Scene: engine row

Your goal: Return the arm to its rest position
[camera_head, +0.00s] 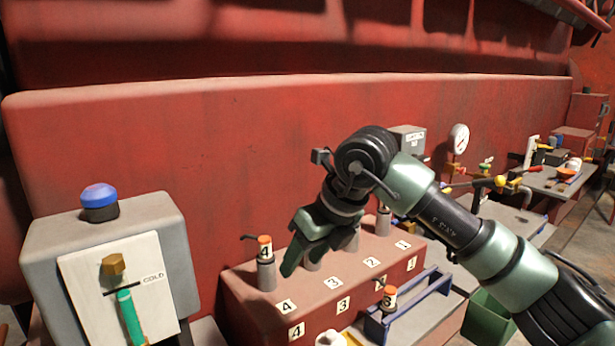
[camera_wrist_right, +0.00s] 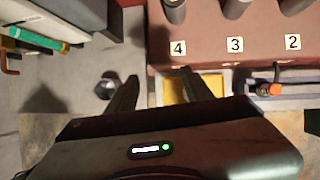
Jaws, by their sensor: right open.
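My right arm comes in from the right in the head view, and its green gripper (camera_head: 305,250) hangs above the red block with numbered labels (camera_head: 250,296). The gripper points down and to the left. In the right wrist view the two dark fingers of the right gripper (camera_wrist_right: 158,90) are spread, with nothing between them. The front edge of the block (camera_wrist_right: 205,55) lies beyond the fingers there. My left gripper is not in view.
A plug labelled 4 (camera_head: 265,265) stands in the block. A plug labelled 3 (camera_head: 388,298) is by a blue tray (camera_head: 425,298). A grey box with a blue button (camera_head: 100,202) and a green handle (camera_head: 130,318) stands at left. A gauge (camera_head: 459,138) is behind my arm.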

